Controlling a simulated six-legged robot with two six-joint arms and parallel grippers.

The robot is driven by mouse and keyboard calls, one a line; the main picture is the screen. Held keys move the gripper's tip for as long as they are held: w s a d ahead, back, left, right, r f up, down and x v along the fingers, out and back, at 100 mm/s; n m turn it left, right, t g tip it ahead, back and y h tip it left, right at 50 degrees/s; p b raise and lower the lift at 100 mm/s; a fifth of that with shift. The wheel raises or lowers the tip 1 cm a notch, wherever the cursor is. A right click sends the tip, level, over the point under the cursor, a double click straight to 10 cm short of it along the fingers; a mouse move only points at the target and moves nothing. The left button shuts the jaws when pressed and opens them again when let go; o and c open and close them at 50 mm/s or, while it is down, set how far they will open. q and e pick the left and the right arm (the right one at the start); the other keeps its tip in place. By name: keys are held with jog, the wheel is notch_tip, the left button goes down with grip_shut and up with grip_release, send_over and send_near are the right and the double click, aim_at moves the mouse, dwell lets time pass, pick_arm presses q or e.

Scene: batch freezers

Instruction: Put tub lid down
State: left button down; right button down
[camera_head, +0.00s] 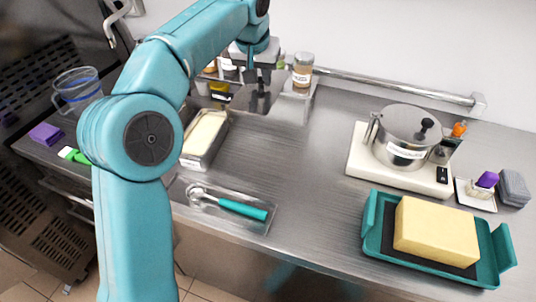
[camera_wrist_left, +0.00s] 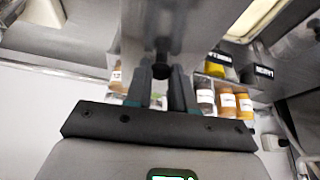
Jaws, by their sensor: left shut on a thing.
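My left gripper (camera_head: 262,78) reaches over the back of the counter and points down. It is shut on the dark knob (camera_wrist_left: 161,72) of the metal tub lid, seen in the wrist view between the fingers (camera_wrist_left: 161,92). The lid (camera_wrist_left: 165,35) is a shiny steel plate; in the head view the lid (camera_head: 258,100) shows below the gripper, near the jars. I cannot tell whether it touches the counter. The open steel tub (camera_head: 192,163), with pale cream contents, stands to the left and nearer the front. My right gripper is not in view.
A jar (camera_head: 303,69) and other labelled jars stand behind the lid. A scoop (camera_head: 241,208) lies on a tray in front. A pot (camera_head: 403,135) on a white scale and a teal tray (camera_head: 373,237) with a yellow block are right. The middle counter is clear.

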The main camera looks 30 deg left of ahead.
aim_at(262, 91)
pick_arm(q)
jog(key=f, duration=0.1)
jog(key=f+b, duration=0.1)
jog(key=f, duration=0.3)
jog(key=shift+d+b, duration=0.35)
jog(key=shift+b, duration=0.05)
notch_tip(262, 91, down, 11)
jog(key=shift+w+a+f+b, duration=0.1)
jog(key=shift+f+b, duration=0.1)
jog(key=shift+b, duration=0.5)
jog(key=shift+f, duration=2.25)
jog(key=shift+f+b, duration=0.2)
jog(key=shift+b, duration=0.25)
jog(key=c, duration=1)
grip_release()
jog(key=shift+o, duration=0.2)
jog(key=shift+r, duration=0.1)
